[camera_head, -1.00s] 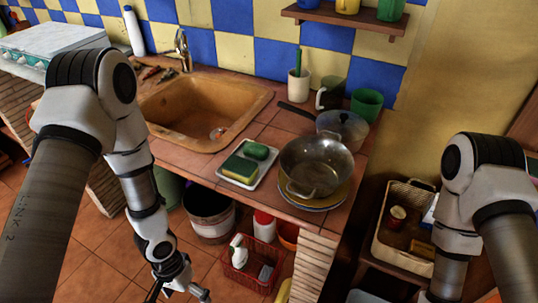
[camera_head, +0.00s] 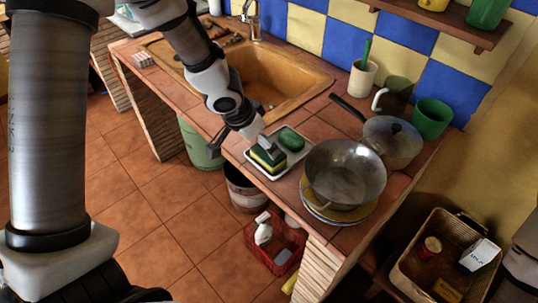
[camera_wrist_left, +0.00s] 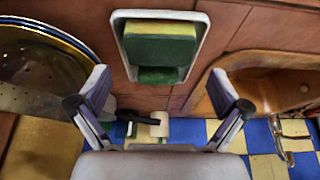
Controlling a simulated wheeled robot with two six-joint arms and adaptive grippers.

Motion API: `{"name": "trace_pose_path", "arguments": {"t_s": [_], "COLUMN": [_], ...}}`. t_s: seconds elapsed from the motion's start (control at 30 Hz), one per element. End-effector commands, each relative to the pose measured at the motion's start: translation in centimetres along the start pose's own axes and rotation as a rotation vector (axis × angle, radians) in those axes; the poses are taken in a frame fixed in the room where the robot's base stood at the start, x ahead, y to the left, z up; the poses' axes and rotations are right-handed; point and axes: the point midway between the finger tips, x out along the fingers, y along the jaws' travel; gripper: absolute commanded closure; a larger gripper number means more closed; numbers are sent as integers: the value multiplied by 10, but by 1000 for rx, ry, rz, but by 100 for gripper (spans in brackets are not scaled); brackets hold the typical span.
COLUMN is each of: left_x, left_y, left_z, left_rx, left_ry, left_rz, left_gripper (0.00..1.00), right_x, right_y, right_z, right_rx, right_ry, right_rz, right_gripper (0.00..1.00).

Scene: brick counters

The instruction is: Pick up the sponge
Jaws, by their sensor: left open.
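The sponge (camera_head: 267,158) is yellow with a dark green top and lies on a small white dish (camera_head: 304,153) on the counter. A rounded dark green piece (camera_head: 291,139) lies beside it on the same dish. My left gripper (camera_head: 240,146) is at the dish, with a fingertip overlapping the sponge in the head view; contact cannot be told. In the left wrist view the open jaws (camera_wrist_left: 160,76) are empty, with the sponge (camera_wrist_left: 160,45) ahead and between their lines.
Below the counter are a bucket (camera_head: 245,188) and a red basket (camera_head: 276,250).

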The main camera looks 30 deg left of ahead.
Motion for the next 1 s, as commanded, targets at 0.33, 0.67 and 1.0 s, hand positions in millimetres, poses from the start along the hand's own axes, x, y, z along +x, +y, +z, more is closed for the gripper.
{"name": "trace_pose_path", "arguments": {"t_s": [0.33,0.67,1.0], "left_x": [60,67,67], "left_y": [0,0,0], "left_z": [0,-2,-2], "left_rx": [1,0,0], "left_ry": [-3,-2,-2], "left_rz": [1,1,1], "left_gripper": [0,14,28], "right_x": [30,31,31], "right_y": [0,0,0], "right_z": [0,0,0], "right_rx": [1,1,0], "right_ry": [0,1,0], "right_rz": [0,0,0], "right_gripper": [60,60,60]}}
